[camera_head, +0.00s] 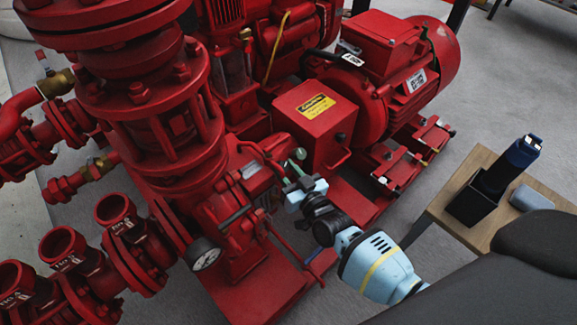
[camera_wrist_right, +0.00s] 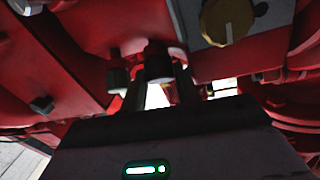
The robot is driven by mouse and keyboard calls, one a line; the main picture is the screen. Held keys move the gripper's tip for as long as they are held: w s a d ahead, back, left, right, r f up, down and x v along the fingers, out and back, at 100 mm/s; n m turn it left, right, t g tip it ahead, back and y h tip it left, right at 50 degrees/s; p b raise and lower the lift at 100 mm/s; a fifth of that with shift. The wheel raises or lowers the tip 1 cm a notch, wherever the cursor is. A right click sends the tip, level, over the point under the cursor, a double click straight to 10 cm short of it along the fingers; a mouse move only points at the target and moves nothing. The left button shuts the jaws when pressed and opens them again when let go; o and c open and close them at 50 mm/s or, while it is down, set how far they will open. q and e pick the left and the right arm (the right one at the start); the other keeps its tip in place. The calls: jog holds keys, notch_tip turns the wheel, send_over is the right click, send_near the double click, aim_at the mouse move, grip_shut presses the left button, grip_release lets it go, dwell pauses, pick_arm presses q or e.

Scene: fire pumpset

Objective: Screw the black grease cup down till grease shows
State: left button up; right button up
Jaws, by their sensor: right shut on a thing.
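In the head view my right gripper (camera_head: 298,184) reaches in from the lower right to the red pump's side, below the red box with a yellow label. In the right wrist view its two dark fingers (camera_wrist_right: 158,88) point up to a dark cylindrical part, which looks like the black grease cup (camera_wrist_right: 158,62). The fingers are shut on it, under the red pump body (camera_wrist_right: 85,45). In the head view I cannot make out the cup behind the gripper. No grease can be made out; the wrist view is dark. My left gripper is in neither view.
A small round pale-green part (camera_head: 299,154) is just above the gripper. A pressure gauge (camera_head: 205,253) and red pipes stand left. A brass-coloured knob (camera_wrist_right: 228,20) is near the fingers. A wooden table (camera_head: 458,217) with a black holder stands right; grey floor lies between.

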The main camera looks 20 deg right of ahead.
jog(key=shift+m+h+p, duration=0.4)
jog(key=shift+m+h, duration=0.2)
jog(key=shift+m, duration=0.3)
jog(key=o, duration=0.7)
